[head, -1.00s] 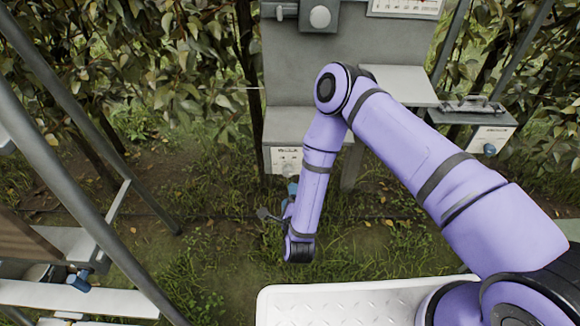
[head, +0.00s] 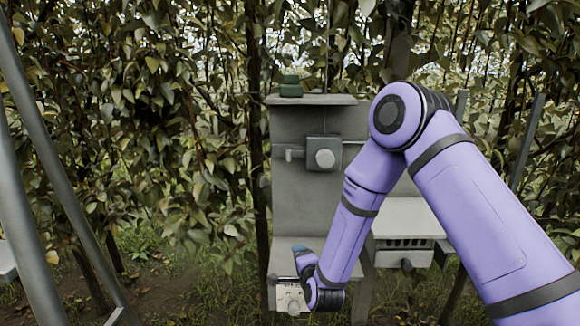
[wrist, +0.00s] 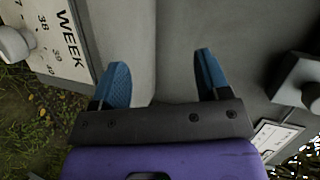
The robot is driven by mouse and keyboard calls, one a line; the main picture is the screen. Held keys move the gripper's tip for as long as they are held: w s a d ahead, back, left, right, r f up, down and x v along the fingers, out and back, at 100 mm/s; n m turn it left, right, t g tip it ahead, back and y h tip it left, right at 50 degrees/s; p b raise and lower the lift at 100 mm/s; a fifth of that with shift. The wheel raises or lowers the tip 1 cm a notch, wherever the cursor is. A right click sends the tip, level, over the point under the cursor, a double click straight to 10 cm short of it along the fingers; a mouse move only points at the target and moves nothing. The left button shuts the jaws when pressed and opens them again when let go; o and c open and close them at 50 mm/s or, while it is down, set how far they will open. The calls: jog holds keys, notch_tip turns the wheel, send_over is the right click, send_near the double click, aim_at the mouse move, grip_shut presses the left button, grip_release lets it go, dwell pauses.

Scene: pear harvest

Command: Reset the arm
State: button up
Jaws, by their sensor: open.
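My gripper (head: 303,258) hangs at the lower end of my purple arm, in front of the grey station (head: 305,225). In the wrist view my gripper (wrist: 163,75) has its two blue fingers spread wide, with only grey surface behind the gap and nothing held. A white panel marked WEEK (wrist: 58,35), with numbers and a pale knob (wrist: 14,45), lies left of the fingers. In the head view this panel (head: 283,293) sits low on the station, partly hidden by my wrist.
A grey box with a round knob (head: 323,157) is mounted mid-station. A small green object (head: 290,87) stands on the top shelf (head: 330,99). A slotted grey unit (head: 403,247) stands right, behind my arm. Metal poles (head: 55,165) rise at left; leafy trees fill the background.

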jog(key=d+r+n+g, duration=0.1)
jog(key=d+r+n, duration=0.15)
jog(key=r, duration=0.55)
jog(key=d+r+n+g, duration=0.1)
jog(key=d+r+n, duration=0.1)
jog(key=d+r, duration=0.35)
jog(key=s+d+r+n+g+h, duration=0.1)
jog(key=s+d+r+n, duration=0.2)
jog(key=r, duration=0.4)
jog(key=s+d+r+n+g, duration=0.1)
jog(key=s+d+r, duration=0.2)
jog(key=s+r, duration=0.25)
jog(key=s+d+r+n+g+h, duration=0.1)
jog(key=s+d+r, duration=0.2)
jog(key=s, duration=0.6)
jog(key=s+d+r+n+g+h, duration=0.1)
jog(key=s+d+r+n+g, duration=0.1)
jog(key=s+d, duration=0.3)
jog(key=s+d+r+n+g, duration=0.1)
jog(key=s+d+r, duration=0.4)
jog(key=s, duration=0.8)
jog(key=shift+s+n+g+h, duration=0.4)
jog(key=shift+n, duration=0.15)
jog(key=shift+d, duration=0.1)
